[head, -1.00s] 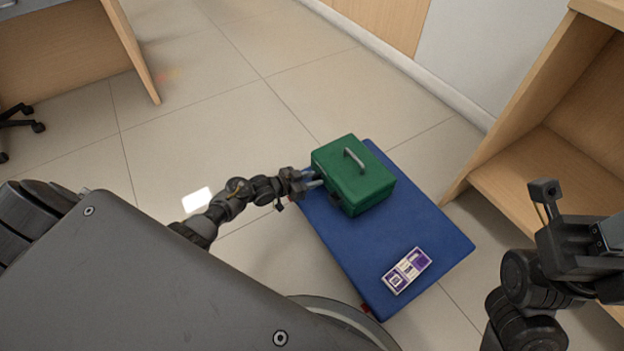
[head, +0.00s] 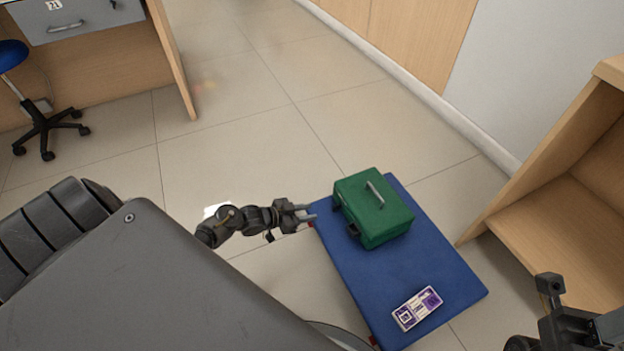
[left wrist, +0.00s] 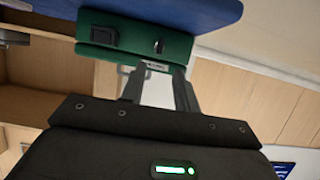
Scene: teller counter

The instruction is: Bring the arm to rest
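My left gripper (head: 302,214) is at the left edge of the blue platform, a short way left of the green case, and holds nothing. In the left wrist view its two fingers (left wrist: 160,88) stand apart with a gap between them. The green case (head: 372,215) with a grey top handle sits on the blue platform; its latched side (left wrist: 135,42) shows beyond the fingers in the left wrist view. My right gripper (head: 575,325) is at the lower right of the head view, cut by the frame; its fingers cannot be made out.
The blue platform (head: 400,270) also carries a purple and white pack (head: 417,308). A wooden shelf unit (head: 560,225) stands at the right. A desk (head: 110,75) and a blue swivel chair (head: 45,125) are at the upper left. The tiled floor (head: 245,140) between is clear.

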